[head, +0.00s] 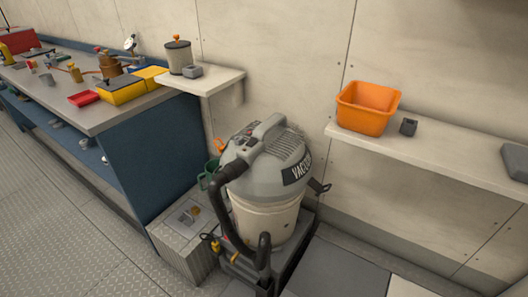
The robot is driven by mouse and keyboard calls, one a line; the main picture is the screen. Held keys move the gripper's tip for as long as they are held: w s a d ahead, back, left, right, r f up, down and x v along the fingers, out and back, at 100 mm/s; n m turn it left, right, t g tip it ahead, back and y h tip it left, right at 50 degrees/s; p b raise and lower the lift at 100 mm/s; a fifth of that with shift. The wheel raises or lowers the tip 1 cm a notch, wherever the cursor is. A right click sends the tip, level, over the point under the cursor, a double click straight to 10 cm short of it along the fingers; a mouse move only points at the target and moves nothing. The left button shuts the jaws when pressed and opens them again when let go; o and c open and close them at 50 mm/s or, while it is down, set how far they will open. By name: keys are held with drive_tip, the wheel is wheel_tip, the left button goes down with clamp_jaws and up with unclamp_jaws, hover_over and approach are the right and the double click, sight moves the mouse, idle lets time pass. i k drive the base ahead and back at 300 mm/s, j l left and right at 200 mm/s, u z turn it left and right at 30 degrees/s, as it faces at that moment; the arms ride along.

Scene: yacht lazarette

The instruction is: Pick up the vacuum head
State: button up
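The vacuum head (268,165) is a grey domed unit with a top handle (269,126), a dark control panel and a black "VACUUM" label. It sits upright on a cream drum (265,217) in the middle of the head view. A thick black hose (222,200) runs from its left side and curves down in front of the drum. The drum's lower part is partly hidden by the hose and the dark base around it. My gripper does not show in this view.
A blue workbench (150,165) with tools stands at the left. A small shelf (205,82) holds a canister (179,57). A right wall shelf (440,158) holds an orange bin (367,107). A grey box (186,240) sits left of the drum. The metal floor at lower left is clear.

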sight(279, 167)
drive_tip(key=i+j, duration=0.1)
drive_tip(key=j, duration=0.45)
drive_tip(key=i+j, duration=0.1)
drive_tip(key=j, duration=0.4)
drive_tip(key=i+j, duration=0.1)
drive_tip(key=j, duration=0.45)
drive_tip(key=i+j, duration=0.15)
drive_tip(key=j, duration=0.4)
drive_tip(key=l+z, duration=0.05)
